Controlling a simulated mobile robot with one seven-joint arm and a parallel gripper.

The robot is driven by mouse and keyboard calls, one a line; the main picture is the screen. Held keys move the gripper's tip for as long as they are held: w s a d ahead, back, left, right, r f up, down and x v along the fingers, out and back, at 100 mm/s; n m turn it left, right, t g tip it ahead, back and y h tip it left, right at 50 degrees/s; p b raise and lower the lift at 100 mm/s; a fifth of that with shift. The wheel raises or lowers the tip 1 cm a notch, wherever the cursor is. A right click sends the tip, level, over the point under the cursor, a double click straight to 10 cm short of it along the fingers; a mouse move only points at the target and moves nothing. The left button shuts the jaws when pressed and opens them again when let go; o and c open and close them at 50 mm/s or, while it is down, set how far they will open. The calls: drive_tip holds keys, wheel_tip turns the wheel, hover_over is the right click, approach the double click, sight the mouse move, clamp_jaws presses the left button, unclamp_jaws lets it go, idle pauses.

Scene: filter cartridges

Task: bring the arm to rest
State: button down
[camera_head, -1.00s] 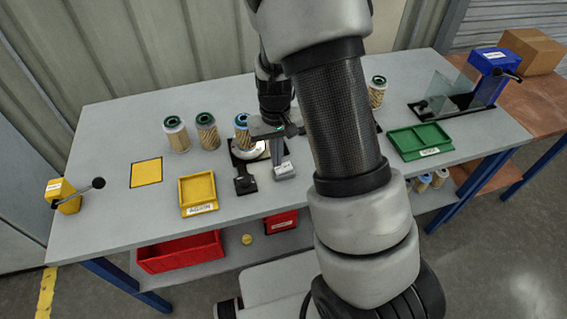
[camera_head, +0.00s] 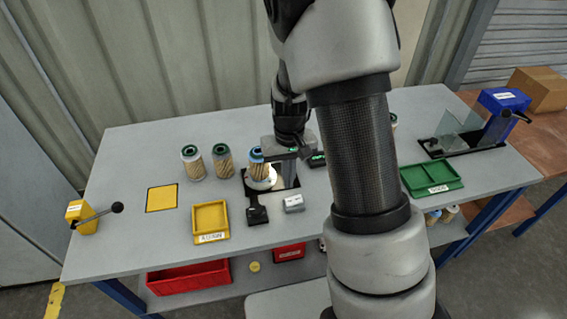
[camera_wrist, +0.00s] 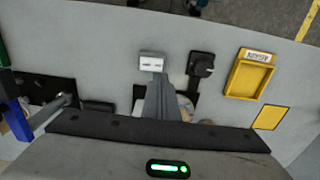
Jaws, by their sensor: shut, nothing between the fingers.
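My gripper (camera_head: 289,180) hangs below the wrist over the middle of the grey workbench (camera_head: 130,240), pointing down. In the wrist view its grey fingers (camera_wrist: 157,95) are together with nothing between them. It is just right of a filter cartridge (camera_head: 256,167) on a white round seat (camera_head: 262,183); I cannot tell the exact gap. A small grey box (camera_head: 293,203) is just in front of the fingers; it also shows in the wrist view (camera_wrist: 152,61). My arm's links cross the right-centre of the head view and hide part of the bench.
Two cartridges (camera_head: 192,162) (camera_head: 222,161) stand left of the seat. A yellow tray (camera_head: 211,220), yellow square (camera_head: 161,198) and yellow lever box (camera_head: 82,216) are at left. A green tray (camera_head: 430,178) and blue unit (camera_head: 500,115) with a clear panel are at right. Red bins (camera_head: 190,278) sit below.

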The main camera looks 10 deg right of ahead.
drive_tip(key=shift+r, duration=0.1)
drive_tip(key=s+r+t, duration=0.1)
drive_tip(key=s+r, duration=0.2)
drive_tip(key=r, duration=0.4)
drive_tip(key=s+a+r+t, duration=0.1)
drive_tip(key=s+r, duration=0.2)
drive_tip(key=r, duration=0.5)
drive_tip(key=s+r+t, duration=0.1)
drive_tip(key=s+r, duration=0.3)
drive_tip(key=r, duration=0.3)
drive_tip(key=s+d+r+t+p, duration=0.1)
drive_tip(key=s+r+t, duration=0.1)
drive_tip(key=s+r, duration=0.3)
drive_tip(key=s, duration=0.3)
drive_tip(key=shift+s+r+t, duration=0.2)
drive_tip(key=shift+r+t, duration=0.05)
drive_tip(key=shift+t, duration=0.05)
